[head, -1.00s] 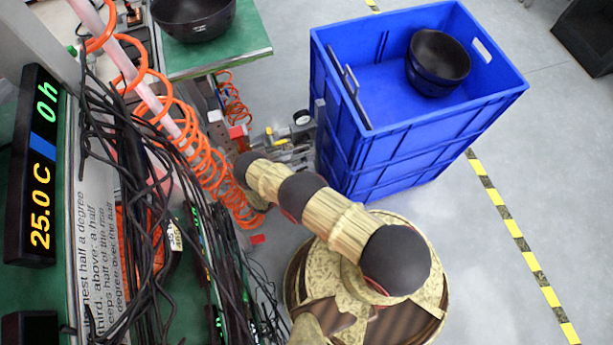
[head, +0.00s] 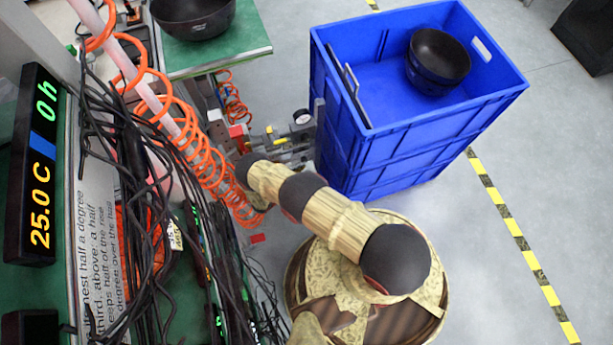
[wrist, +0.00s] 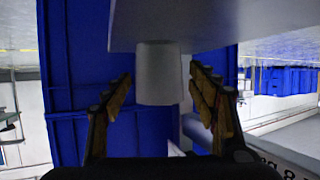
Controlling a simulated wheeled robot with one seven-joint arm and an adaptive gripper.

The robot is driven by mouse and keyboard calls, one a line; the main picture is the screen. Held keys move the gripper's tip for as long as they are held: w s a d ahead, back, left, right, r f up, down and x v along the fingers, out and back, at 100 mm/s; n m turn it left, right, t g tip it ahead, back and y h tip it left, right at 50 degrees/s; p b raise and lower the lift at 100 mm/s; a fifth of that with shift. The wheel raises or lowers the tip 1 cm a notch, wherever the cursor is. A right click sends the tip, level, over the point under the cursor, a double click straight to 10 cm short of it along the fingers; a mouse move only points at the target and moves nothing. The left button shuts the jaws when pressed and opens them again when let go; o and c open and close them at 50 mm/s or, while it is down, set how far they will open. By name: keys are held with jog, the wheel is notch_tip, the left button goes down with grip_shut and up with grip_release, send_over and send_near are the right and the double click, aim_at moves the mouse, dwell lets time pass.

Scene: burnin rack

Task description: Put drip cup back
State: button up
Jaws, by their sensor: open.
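The drip cup (wrist: 157,75) is a plain pale grey, slightly tapered cup in the wrist view. It stands between my fingers, its upper end in the picture against a pale flat surface (wrist: 185,22). My gripper (wrist: 160,85) is open, one finger on each side of the cup, with a visible gap on both sides. I cannot make out the cup for sure there.
A tall blue crate (head: 400,160) holds black bowls (head: 438,62). Another black bowl (head: 192,15) sits on a green bench top (head: 225,58). Orange coiled hose (head: 185,135) and black cables (head: 150,200) hang at the left. Open floor lies at the right.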

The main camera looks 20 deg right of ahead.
jog(key=v, duration=0.7)
jog(key=shift+a+r, duration=0.1)
jog(key=shift+a, duration=0.1)
jog(key=shift+s, duration=0.15)
dwell(0.5)
